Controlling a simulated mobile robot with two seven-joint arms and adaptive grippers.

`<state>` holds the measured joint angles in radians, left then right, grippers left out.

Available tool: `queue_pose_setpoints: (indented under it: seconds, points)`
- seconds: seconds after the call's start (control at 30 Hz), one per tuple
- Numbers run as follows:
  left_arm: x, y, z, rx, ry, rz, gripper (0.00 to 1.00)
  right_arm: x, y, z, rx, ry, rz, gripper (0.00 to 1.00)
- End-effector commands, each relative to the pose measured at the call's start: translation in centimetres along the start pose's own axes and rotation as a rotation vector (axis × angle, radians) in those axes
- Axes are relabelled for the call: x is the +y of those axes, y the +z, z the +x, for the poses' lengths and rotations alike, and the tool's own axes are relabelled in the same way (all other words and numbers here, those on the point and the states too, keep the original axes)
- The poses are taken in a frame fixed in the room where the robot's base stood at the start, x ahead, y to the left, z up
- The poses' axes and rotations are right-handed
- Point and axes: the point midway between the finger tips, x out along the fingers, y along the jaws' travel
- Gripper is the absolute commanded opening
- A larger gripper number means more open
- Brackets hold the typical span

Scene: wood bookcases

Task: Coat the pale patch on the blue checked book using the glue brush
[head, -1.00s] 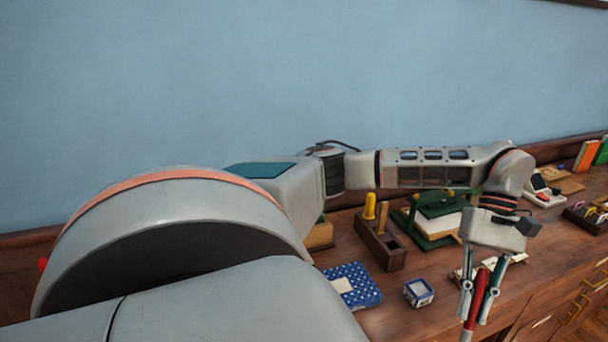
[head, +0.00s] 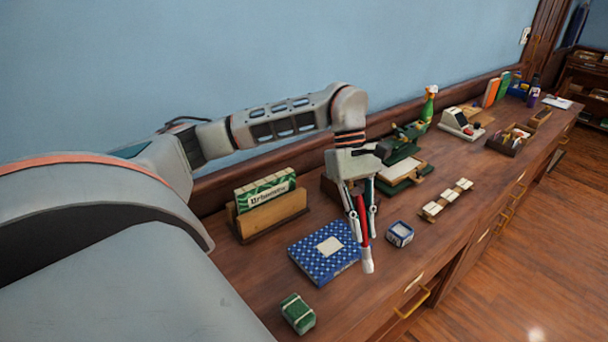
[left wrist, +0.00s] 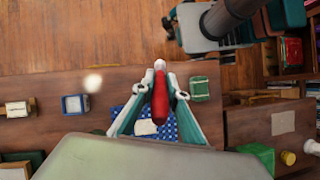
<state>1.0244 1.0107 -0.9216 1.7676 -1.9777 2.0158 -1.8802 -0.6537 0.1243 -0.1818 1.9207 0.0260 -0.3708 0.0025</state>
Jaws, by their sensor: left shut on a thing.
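The blue checked book (head: 312,266) lies flat on the wooden counter, with a pale patch (head: 330,246) on its cover. My left gripper (head: 362,225) is shut on the red-handled glue brush (head: 363,222), whose white end (head: 367,262) points down. In the head view the brush hangs in front of the book's right edge, seemingly above the counter. In the left wrist view the brush (left wrist: 160,99) is between the fingers, and the book (left wrist: 172,128) and patch (left wrist: 146,127) show partly behind them. My right gripper is not seen.
A small blue and white box (head: 400,234) stands right of the book, and a green box (head: 298,314) in front of it. A wooden holder (head: 270,218) with a green-striped box stands behind. Pale blocks on a strip (head: 447,199) lie further right.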

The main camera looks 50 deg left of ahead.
Motion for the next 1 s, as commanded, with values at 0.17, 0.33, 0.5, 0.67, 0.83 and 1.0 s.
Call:
queue_pose_setpoints:
  seconds: [0.17,0.33,0.5,0.67,0.83,1.0]
  points:
    - [-2.5,-5.0,-1.7,0.079,0.225,-0.3,0.0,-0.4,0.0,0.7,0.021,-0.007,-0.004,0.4]
    - [-4.2,-7.8,-4.4,0.153,0.392,-0.55,0.0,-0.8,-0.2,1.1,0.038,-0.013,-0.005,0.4]
    - [-5.4,-9.1,-6.6,0.209,0.493,-0.722,0.0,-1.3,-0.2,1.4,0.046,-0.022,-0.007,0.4]
    - [-5.9,-9.4,-7.6,0.235,0.53,-0.8,0.0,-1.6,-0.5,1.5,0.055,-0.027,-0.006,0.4]
    - [-5.9,-9.8,-7.2,0.238,0.535,-0.811,0.0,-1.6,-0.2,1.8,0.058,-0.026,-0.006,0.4]
    - [-5.9,-10.5,-5.9,0.237,0.532,-0.81,0.0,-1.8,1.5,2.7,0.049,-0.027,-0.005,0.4]
